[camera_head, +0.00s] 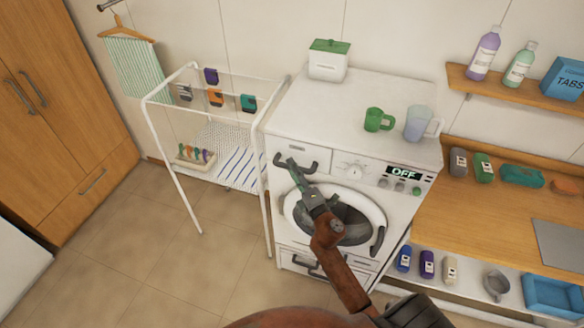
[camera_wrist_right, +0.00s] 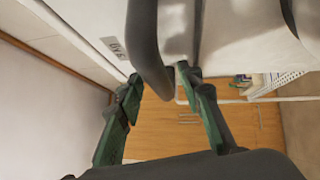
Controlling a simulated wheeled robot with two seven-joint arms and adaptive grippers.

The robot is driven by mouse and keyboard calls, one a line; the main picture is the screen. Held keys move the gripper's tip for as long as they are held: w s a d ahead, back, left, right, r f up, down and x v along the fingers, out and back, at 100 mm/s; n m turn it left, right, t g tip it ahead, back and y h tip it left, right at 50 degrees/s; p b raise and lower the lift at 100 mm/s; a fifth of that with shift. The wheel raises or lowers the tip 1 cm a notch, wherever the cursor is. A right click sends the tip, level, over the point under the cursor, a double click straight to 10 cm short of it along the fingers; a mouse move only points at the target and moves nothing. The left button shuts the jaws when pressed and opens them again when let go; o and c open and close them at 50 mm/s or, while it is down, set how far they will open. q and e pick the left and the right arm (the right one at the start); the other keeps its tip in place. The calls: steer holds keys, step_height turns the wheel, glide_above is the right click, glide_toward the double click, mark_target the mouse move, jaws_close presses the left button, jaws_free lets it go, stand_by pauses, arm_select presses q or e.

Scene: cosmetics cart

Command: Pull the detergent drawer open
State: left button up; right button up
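The detergent drawer (camera_head: 322,158) is at the upper left of the washing machine (camera_head: 345,103) front and looks flush with it. Its dark handle (camera_head: 280,160) is partly hidden by my right gripper (camera_head: 294,168). In the right wrist view the handle (camera_wrist_right: 146,50) is a thick dark bar. It reaches down between the two green and dark fingers of my right gripper (camera_wrist_right: 160,88). The fingers are apart, with visible gaps beside the bar, so the gripper is open around the handle. A label (camera_wrist_right: 114,47) shows on the white front. My left gripper is out of view.
Below the drawer is the round washer door (camera_head: 347,215). A green mug (camera_head: 376,120), a pale jug (camera_head: 417,124) and a white box with a green lid (camera_head: 328,64) stand on the washer. A drying rack (camera_head: 183,167) stands close to its left. The wooden counter (camera_head: 450,235) is to the right.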

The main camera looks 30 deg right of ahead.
steer(key=shift+w, duration=0.3)
steer(key=shift+c, duration=0.6)
jaws_close()
